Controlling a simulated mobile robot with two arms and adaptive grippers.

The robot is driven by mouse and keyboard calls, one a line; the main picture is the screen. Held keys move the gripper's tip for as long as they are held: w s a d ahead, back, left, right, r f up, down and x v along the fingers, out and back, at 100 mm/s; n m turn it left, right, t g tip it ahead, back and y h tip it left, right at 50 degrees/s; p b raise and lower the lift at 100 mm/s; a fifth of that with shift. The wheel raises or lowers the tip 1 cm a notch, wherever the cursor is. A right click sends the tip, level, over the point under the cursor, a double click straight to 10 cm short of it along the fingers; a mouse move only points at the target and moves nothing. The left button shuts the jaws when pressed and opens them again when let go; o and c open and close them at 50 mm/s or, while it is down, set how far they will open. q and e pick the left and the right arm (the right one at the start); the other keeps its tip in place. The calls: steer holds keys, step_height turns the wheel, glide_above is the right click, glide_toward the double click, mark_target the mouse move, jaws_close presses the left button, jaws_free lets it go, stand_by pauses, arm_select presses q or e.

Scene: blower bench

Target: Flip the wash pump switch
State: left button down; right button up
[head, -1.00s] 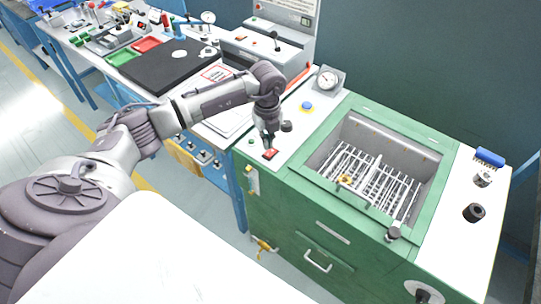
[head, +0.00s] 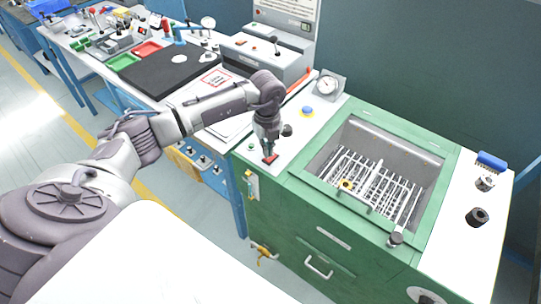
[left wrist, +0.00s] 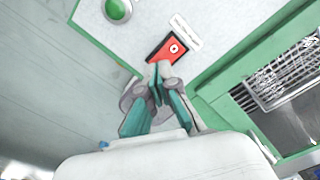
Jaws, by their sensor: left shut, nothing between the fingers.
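The wash pump switch looks to be the red rocker switch (head: 270,159) on the white panel at the left of the green washer. In the left wrist view the red switch (left wrist: 173,48) sits in a black frame beside a small label, whose text I cannot read. My left gripper (head: 268,153) points down at the switch. In the left wrist view its shut, empty fingertips (left wrist: 160,70) overlap the switch's near end. I cannot tell for sure whether they touch it. My right gripper is not in view.
A green button (left wrist: 118,9) is left of the switch. A black knob (head: 287,130), a blue button (head: 307,111) and a gauge (head: 327,86) stand behind it. The open wash basin (head: 428,150) with a wire rack lies to the right. A cluttered workbench is at the left.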

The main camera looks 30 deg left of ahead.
mark_target(268, 159)
arm_select(q)
steer(key=shift+f+b, duration=0.35)
steer(key=shift+f, duration=0.2)
stand_by(0.7)
steer(key=shift+f+b, duration=0.5)
steer(key=shift+f, duration=0.15)
steer(key=shift+r, duration=0.2)
steer(key=shift+r+p, duration=2.7)
steer(key=shift+r, duration=0.7)
steer(key=shift+f, duration=0.1)
